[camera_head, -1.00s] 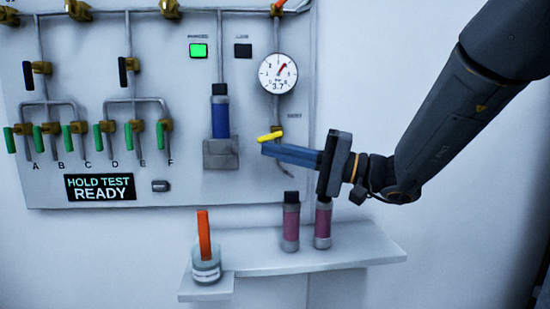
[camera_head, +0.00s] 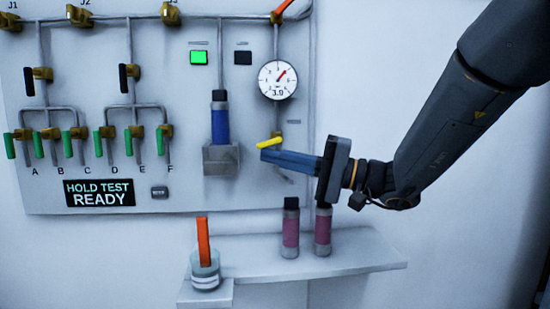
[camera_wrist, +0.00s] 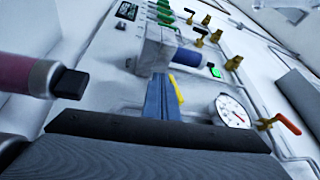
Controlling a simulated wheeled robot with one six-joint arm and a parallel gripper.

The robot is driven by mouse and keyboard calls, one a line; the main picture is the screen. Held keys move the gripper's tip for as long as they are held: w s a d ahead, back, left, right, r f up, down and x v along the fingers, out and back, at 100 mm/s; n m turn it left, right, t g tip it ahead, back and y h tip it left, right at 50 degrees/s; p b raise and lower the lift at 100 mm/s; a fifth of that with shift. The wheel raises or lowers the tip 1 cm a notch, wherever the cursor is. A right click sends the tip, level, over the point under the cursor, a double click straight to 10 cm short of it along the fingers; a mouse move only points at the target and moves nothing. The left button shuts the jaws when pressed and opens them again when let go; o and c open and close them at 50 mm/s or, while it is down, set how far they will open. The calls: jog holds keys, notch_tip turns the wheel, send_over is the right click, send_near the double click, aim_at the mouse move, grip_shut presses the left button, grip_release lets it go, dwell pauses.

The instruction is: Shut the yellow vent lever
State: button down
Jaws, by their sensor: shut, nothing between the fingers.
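The yellow vent lever (camera_head: 269,142) is on the panel below the round gauge. It lies nearly level, its left end a little lower. It also shows in the wrist view (camera_wrist: 176,88), partly hidden behind my fingers. My gripper (camera_head: 264,155) is shut and empty, with its blue fingers reaching in from the right. The fingertips are just below the lever's left end; I cannot tell whether they touch it. In the wrist view, my gripper (camera_wrist: 161,80) is just left of the lever. The gauge (camera_head: 278,80) reads 3.0.
Two pink-banded columns with black caps (camera_head: 291,230) stand on the shelf (camera_head: 360,256) below my gripper. A beaker (camera_head: 205,270) with an orange stick stands at the shelf's left. A blue column (camera_head: 220,125) sits in a grey holder to the left. Green levers (camera_head: 163,140) line the panel farther left.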

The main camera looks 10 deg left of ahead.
dwell(0.5)
jog(key=v, duration=0.7)
jog(key=shift+d, duration=0.4)
jog(key=shift+f, duration=0.15)
